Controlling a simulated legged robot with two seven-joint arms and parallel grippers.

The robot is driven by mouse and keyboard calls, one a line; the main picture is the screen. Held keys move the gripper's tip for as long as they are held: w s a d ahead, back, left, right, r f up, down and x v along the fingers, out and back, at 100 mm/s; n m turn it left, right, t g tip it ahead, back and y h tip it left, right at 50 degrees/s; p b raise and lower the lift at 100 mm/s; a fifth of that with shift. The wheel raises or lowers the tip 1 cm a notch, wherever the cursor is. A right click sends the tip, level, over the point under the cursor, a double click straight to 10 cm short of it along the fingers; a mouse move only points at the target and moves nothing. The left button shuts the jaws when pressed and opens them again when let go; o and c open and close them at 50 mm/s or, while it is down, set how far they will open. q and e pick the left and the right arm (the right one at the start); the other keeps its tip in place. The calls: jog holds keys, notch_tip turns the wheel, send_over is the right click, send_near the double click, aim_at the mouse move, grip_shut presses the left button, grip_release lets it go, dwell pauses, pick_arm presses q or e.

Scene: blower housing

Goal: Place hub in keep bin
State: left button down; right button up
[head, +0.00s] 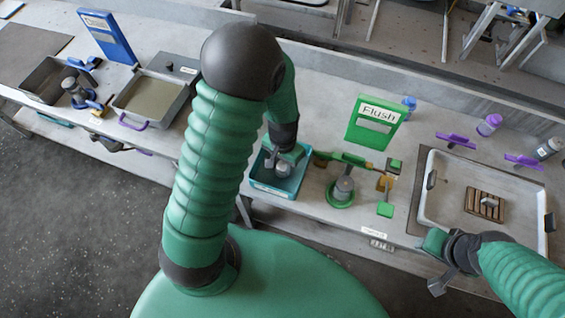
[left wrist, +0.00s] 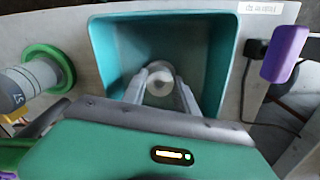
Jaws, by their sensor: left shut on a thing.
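The teal bin (head: 280,188) stands near the front edge of the bench. In the left wrist view its wall (left wrist: 110,50) surrounds my left gripper's fingers. My left gripper (head: 284,165) is inside the bin's opening, pointing down, shut on the hub (left wrist: 161,73), a pale round part with a hole in its middle. Whether the hub touches the bin floor cannot be told. My right gripper (head: 448,265) is at the front right, near the large tray; its finger gap is not clear.
A green Flush sign (head: 376,122) and a green ring stand (head: 341,193) with a grey cylinder are right of the bin. A large white tray (head: 456,167) holds a slatted wooden block (head: 485,205). Left are a sediment tray (head: 150,98) and a Chisels sign (head: 106,36).

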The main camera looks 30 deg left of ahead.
aim_at(281, 164)
pick_arm(q)
jog(key=shift+d, duration=0.1)
jog(key=shift+s+f, duration=0.1)
jog(key=c, duration=1.3)
grip_release()
jog(key=shift+a, duration=0.2)
jog(key=o, duration=0.3)
jog(key=shift+a+f, duration=0.15)
jog(key=shift+a, duration=0.25)
jog(key=shift+o, duration=0.2)
jog(key=shift+d, duration=0.15)
notch_tip(281, 164, up, 12)
jog(key=p, duration=0.1)
jog(key=s+d+r+t, duration=0.1)
jog(key=s+d+t, duration=0.1)
jog(key=s+d, duration=0.2)
jog(key=shift+d+t, duration=0.25)
jog(key=shift+t, duration=0.05)
pick_arm(e)
jog(key=shift+a+r, duration=0.3)
jog(key=shift+r, duration=0.4)
